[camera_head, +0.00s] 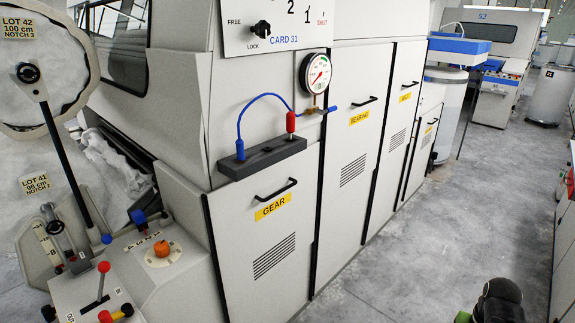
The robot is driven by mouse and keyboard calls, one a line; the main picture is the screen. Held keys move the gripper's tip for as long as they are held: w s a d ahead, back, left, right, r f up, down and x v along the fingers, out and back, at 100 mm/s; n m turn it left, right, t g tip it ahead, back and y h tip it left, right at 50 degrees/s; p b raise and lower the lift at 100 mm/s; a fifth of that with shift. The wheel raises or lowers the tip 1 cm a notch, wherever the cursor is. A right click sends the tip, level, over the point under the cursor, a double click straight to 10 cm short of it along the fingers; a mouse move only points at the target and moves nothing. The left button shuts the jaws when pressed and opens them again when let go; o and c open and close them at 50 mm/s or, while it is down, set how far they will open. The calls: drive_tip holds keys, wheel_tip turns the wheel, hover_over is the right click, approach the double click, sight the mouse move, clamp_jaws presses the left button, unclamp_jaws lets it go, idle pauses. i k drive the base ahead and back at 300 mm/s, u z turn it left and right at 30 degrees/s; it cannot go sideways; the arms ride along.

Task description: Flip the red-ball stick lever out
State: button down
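The red-ball stick lever (103,267) stands on a sloping pale console (72,300) at the lower left. It has a thin metal stick with a red ball on top. The stick rises from the console and tilts slightly to the right in the picture. Its base is near the bottom edge of the picture. No gripper fingers show. A dark rounded part with bits of green at the bottom right edge may be part of my arm, well to the right of the lever and apart from it.
The GEAR cabinet (262,240) stands right of the console. Grey floor (400,255) is clear along the cabinets.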

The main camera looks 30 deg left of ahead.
sight(103, 267)
drive_tip(key=u, duration=0.05)
drive_tip(key=i, duration=1.55)
drive_tip(key=u, duration=1.95)
drive_tip(key=k, duration=0.15)
drive_tip(key=u, duration=2.3)
drive_tip(key=i, duration=1.65)
drive_tip(key=u, duration=0.1)
